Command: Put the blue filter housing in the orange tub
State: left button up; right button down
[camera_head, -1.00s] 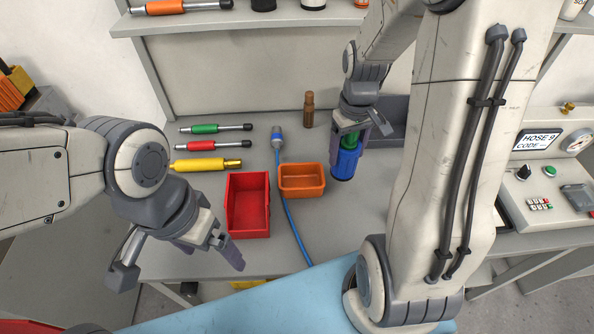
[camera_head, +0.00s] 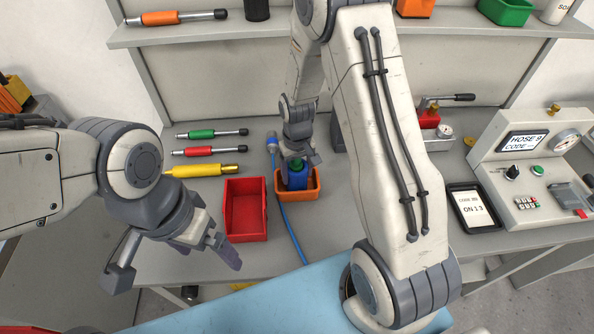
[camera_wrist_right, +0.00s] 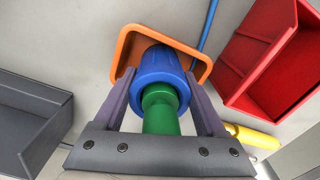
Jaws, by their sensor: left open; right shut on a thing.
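The blue filter housing (camera_head: 297,178) with its green top is held in my right gripper (camera_head: 298,165). Its lower part is inside the orange tub (camera_head: 298,196); I cannot tell whether it touches the tub's floor. In the right wrist view the two fingers are shut around the housing (camera_wrist_right: 158,75), and the orange tub's rim (camera_wrist_right: 122,55) shows around its far end. My left gripper (camera_head: 202,262) is open and empty, in front of and left of the red tub.
An empty red tub (camera_head: 233,210) stands left of the orange tub. A blue hose (camera_head: 289,232) runs between them. Green, red and yellow tools (camera_head: 203,171) lie at the back left. A grey bin (camera_wrist_right: 28,120) shows in the right wrist view. A gauge console (camera_head: 530,165) stands at right.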

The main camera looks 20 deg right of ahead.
jog(key=shift+f, duration=0.15)
jog(key=shift+f, duration=0.15)
grip_release()
jog(key=shift+r, duration=0.55)
notch_tip(320, 180, up, 11)
jog(key=shift+r+b, duration=0.15)
jog(key=shift+b, duration=0.65)
